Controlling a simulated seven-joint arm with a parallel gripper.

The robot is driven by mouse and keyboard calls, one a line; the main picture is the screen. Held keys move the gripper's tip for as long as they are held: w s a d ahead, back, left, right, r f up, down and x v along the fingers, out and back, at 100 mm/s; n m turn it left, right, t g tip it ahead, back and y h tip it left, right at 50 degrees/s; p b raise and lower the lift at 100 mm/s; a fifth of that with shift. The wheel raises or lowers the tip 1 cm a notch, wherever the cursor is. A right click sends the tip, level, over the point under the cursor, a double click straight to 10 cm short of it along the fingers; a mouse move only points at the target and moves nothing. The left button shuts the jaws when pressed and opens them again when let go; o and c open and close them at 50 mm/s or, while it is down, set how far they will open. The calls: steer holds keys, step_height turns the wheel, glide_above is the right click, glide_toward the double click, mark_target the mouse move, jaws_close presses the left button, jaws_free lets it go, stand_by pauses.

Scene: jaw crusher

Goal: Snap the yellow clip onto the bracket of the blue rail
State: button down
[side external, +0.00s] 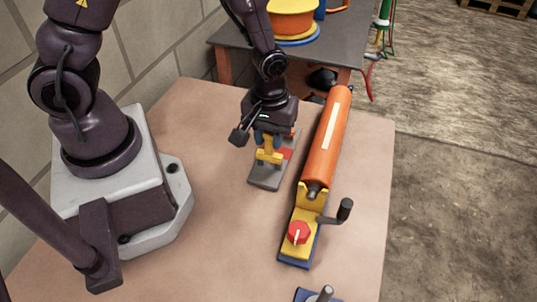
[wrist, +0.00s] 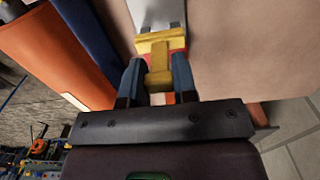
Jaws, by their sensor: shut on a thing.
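The yellow clip (side external: 270,157) is between the blue fingers of my gripper (side external: 268,141), which is shut on it. The wrist view also shows the clip (wrist: 160,62) between both fingertips (wrist: 157,76). The clip is over a grey plate (side external: 264,180); I cannot tell if it touches the plate. To the right, the blue rail (side external: 293,263) lies under a long orange cylinder (side external: 329,135). A yellow bracket (side external: 307,203) stands at the cylinder's near end. In the wrist view the blue rail (wrist: 88,38) runs along the left, apart from the clip.
A red knob (side external: 298,232) and a black crank handle (side external: 345,209) stand at the rail's near end. A red piece (side external: 284,153) lies by the grey plate. Another blue-based part (side external: 318,295) sits at the table's front. The table's (side external: 205,240) front left is clear.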

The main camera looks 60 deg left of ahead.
steer(key=shift+r, duration=1.65)
step_height(320, 180, up, 16)
steer(key=w+a, duration=0.3)
steer(key=w, duration=0.7)
steer(key=w+a, duration=0.3)
steer(key=w, duration=0.7)
steer(key=w+a+f, duration=0.3)
steer(key=w+f, duration=0.2)
steer(key=shift+a+f, duration=0.25)
steer(key=shift+f, duration=0.05)
steer(key=shift+f, duration=0.1)
steer(key=shift+f, duration=2.75)
